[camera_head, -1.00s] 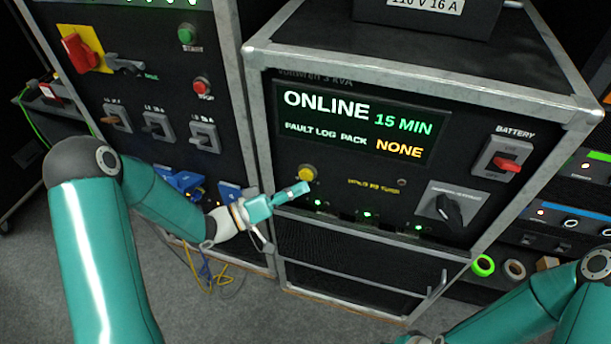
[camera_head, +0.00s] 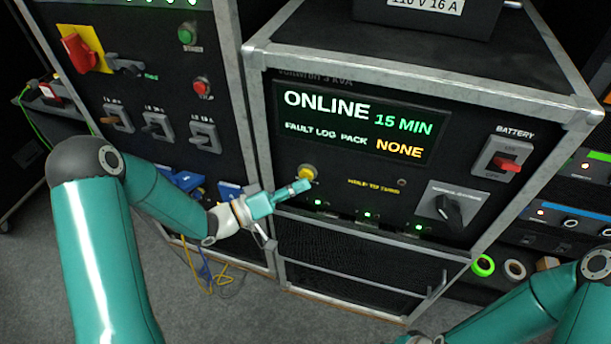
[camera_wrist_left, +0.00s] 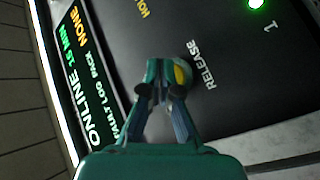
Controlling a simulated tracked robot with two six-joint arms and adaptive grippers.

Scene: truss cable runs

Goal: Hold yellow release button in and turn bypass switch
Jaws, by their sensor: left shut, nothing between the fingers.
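The yellow release button (camera_head: 307,172) is on the dark front panel, below the display's left part. My left gripper (camera_head: 303,186) is shut and empty, its fingertips at the button's lower edge. In the left wrist view the closed fingertips (camera_wrist_left: 162,88) overlap the button (camera_wrist_left: 182,74) and hide part of it, beside the word RELEASE. I cannot tell whether they touch it or whether it is pushed in. The bypass switch (camera_head: 449,209) is a black rotary knob on a grey plate at the panel's lower right, with nothing on it. My right gripper is out of view.
The display (camera_head: 355,122) reads ONLINE, 15 MIN and fault log pack NONE. A red battery switch (camera_head: 505,163) sits above the bypass switch. Green lights (camera_head: 367,214) line the panel's lower edge. A second cabinet with switches (camera_head: 157,125) stands at left.

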